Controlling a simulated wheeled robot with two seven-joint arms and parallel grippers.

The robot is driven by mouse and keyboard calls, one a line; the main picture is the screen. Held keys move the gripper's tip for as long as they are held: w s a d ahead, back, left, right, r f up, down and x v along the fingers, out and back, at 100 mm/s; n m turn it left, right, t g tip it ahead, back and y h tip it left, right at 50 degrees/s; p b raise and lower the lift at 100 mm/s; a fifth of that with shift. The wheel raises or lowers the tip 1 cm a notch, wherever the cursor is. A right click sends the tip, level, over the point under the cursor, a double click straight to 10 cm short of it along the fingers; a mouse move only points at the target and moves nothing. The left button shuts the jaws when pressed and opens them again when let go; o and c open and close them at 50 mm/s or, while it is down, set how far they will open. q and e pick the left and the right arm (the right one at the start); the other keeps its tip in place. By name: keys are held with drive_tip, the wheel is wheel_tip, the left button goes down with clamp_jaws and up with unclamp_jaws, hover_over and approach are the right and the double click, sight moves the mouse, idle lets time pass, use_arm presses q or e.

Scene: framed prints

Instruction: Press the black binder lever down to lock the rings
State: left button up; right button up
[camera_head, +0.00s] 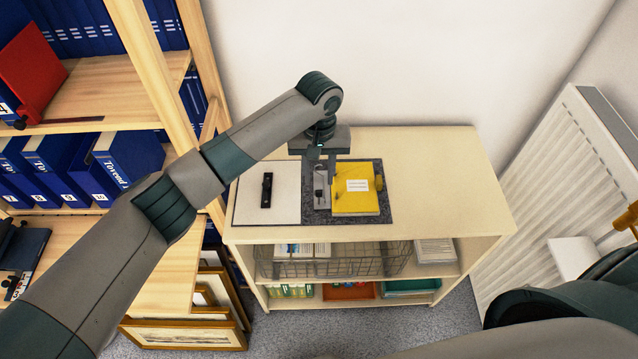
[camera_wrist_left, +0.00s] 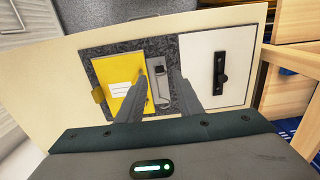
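An open binder with a dark speckled cover (camera_head: 388,212) lies on top of a low cabinet. Its left side has a white panel bearing a black elongated piece (camera_head: 266,190), perhaps the lever; it also shows in the left wrist view (camera_wrist_left: 219,74). A yellow sheet stack (camera_head: 355,202) lies on its right side. Between them is a grey metal mechanism (camera_wrist_left: 161,92); the rings are hard to make out. My left gripper (camera_head: 321,172) points down over this middle strip. Its fingers (camera_wrist_left: 163,74) stand apart, nothing visibly held, and partly hide the mechanism. My right gripper is out of view.
The pale cabinet top (camera_head: 440,180) is clear to the right of the binder. A wire basket (camera_head: 335,262) sits on the shelf below. A wooden bookcase with blue binders stands left, framed prints (camera_head: 190,334) lean below, and a white radiator (camera_head: 560,200) is right.

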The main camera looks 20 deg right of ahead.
sight(319, 190)
use_arm(q)
drive_tip(key=shift+f+p, duration=0.55)
drive_tip(key=shift+f, duration=2.3)
clamp_jaws()
